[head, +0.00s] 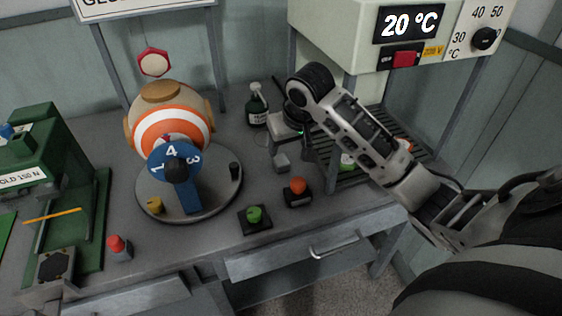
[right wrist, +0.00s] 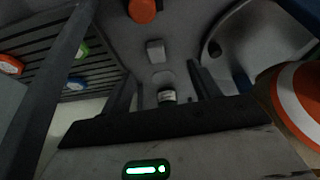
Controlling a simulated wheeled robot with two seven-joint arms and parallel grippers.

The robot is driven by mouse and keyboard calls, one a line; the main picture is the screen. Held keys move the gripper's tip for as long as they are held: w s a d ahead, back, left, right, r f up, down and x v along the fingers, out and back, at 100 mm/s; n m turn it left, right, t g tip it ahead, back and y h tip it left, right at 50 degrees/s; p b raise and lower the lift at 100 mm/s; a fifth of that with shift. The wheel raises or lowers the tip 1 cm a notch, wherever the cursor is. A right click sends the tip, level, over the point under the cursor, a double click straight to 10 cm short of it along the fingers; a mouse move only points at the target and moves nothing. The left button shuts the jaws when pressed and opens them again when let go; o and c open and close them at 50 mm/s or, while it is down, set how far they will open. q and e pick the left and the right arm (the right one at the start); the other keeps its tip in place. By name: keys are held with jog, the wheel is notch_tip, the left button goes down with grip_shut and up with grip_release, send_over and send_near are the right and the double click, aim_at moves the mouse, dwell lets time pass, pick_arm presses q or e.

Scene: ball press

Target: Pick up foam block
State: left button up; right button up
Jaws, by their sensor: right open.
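A small light-grey block (head: 281,163), likely the foam block, lies on the grey table between the round turntable and the slatted rack. It also shows in the right wrist view (right wrist: 156,50), beyond the fingertips. My right gripper (head: 293,146) is open and empty. It hangs just behind and above the block, apart from it, with its fingers toward the table. In the right wrist view the open fingers (right wrist: 167,85) have the bottle's label (right wrist: 167,97) showing between them. My left gripper is out of view.
A slatted rack (head: 346,178) under the temperature box (head: 360,40) stands close right of my right gripper. A turntable (head: 222,190) with an orange-and-white ball is left. A dark bottle (head: 257,107) stands behind. An orange button (head: 298,186) and a green button (head: 254,214) sit in front.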

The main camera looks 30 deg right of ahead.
jog(key=w+d+r, duration=0.1)
jog(key=r, duration=0.1)
send_over(281, 160)
jog(key=s, duration=0.3)
jog(key=shift+m, duration=0.4)
jog(key=f, duration=0.9)
jog(key=shift+a+f, duration=0.35)
jog(key=shift+a, duration=0.05)
jog(key=shift+w+x, duration=0.2)
jog(key=shift+x, duration=1.15)
jog(key=shift+w+x, duration=0.15)
jog(key=shift+x, duration=1.15)
jog(key=shift+d+r, duration=0.15)
jog(key=c, duration=1.1)
